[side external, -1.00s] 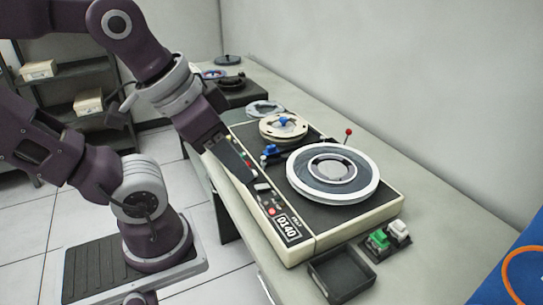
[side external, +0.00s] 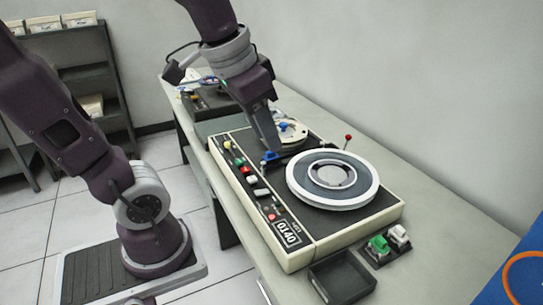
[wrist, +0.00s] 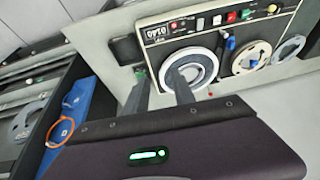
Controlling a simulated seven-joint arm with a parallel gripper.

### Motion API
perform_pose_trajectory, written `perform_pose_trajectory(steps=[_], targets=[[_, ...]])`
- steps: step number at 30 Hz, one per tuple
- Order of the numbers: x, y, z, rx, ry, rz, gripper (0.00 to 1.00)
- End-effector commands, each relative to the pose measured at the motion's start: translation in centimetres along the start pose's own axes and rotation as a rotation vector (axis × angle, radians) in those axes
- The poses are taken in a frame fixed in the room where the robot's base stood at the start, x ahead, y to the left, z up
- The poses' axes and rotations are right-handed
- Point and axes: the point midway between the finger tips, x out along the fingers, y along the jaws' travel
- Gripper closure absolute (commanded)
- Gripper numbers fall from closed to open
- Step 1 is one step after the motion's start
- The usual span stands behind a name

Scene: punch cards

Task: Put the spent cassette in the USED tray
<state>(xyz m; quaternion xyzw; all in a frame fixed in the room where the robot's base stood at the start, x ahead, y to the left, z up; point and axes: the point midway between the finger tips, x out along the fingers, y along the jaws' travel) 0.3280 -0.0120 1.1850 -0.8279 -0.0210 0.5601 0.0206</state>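A small blue piece (side external: 270,157), which I take for the spent cassette, sits on the tape machine (side external: 330,232) between its control strip and the reels. It also shows in the wrist view (wrist: 230,44). My gripper (side external: 273,149) points down over the machine, with its fingertips close to the blue piece in the side view; contact cannot be told. In the wrist view my gripper (wrist: 157,73) has its two fingers apart with nothing between them. An empty black tray (side external: 342,280) stands at the machine's front end; no USED label is readable.
A black holder with a green block (side external: 379,240) and a white block (side external: 399,232) stands beside the tray. The wall runs along the right.

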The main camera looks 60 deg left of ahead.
Motion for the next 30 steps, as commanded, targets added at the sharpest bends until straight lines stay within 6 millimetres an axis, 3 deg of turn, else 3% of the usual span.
perform_pose_trajectory(steps=[1, 3, 6, 9, 13, 15, 18, 30], targets=[[1.3, -2.3, -2.9, -0.01, -0.058, -0.015, 0.69], [3.6, -6.2, -6.5, -0.007, -0.129, -0.025, 0.69], [8.3, -12.8, -9.9, -0.005, -0.225, -0.018, 0.69], [13.4, -19.3, -10.8, -0.005, -0.303, 0.007, 0.69], [18.4, -24.9, -9.8, -0.003, -0.361, 0.042, 0.69], [19.7, -26.4, -9.3, -0.002, -0.375, 0.054, 0.69], [20.6, -27.1, -8.9, 0.001, -0.382, 0.06, 0.69], [25.7, -26.7, -6.8, 0.0, -0.383, 0.061, 0.69]])
